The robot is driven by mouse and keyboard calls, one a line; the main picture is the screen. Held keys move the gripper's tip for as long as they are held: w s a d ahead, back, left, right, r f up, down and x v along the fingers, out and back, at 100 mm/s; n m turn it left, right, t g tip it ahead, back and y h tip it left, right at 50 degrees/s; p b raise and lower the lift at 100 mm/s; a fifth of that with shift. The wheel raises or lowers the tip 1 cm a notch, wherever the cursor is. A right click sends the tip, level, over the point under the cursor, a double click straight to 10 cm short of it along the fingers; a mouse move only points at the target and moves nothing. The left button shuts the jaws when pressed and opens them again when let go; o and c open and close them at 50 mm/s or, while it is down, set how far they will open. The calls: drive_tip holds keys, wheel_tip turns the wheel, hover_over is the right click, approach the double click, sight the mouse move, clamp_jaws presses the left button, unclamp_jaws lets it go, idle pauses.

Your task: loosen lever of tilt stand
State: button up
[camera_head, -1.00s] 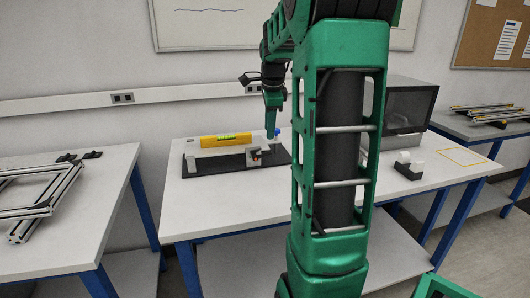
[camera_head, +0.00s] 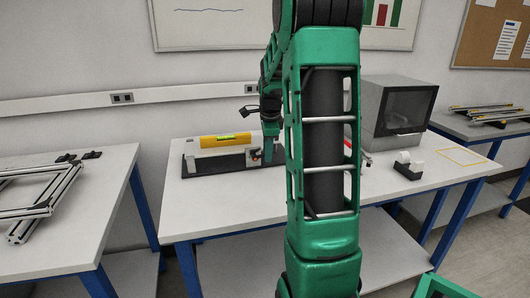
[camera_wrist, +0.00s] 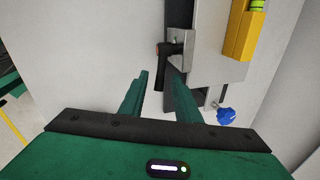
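The tilt stand has a dark base (camera_head: 205,172) on the table and a light grey plate (camera_wrist: 205,62), with a yellow spirit level (camera_head: 225,140) on it. The level also shows at the top right of the wrist view (camera_wrist: 243,35). A black lever (camera_wrist: 171,48) sits on a grey metal block (camera_wrist: 182,42) of the stand. A blue knob (camera_wrist: 226,116) is at the stand's end. My gripper (camera_wrist: 158,73) is open and empty, its fingertips just short of the lever. In the head view my gripper (camera_head: 268,152) is low at the stand's right end.
A dark-fronted box (camera_head: 398,112) and a tape dispenser (camera_head: 408,166) stand farther right on the table. A yellow outlined square (camera_head: 462,157) marks the table's right side. Aluminium frames (camera_head: 35,198) lie on the left table. The table's front left area is clear.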

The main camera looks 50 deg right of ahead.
clamp_jaws()
drive_tip(key=shift+r, duration=0.1)
drive_tip(key=w+a+n+g+h, duration=0.3)
drive_tip(key=a+g+h, duration=0.3)
drive_tip(key=h, duration=0.9)
drive_tip(key=shift+w+a+r+g, duration=0.45)
drive_tip(key=shift+w+g, duration=0.15)
drive_tip(key=shift+w, duration=0.1)
idle(0.5)
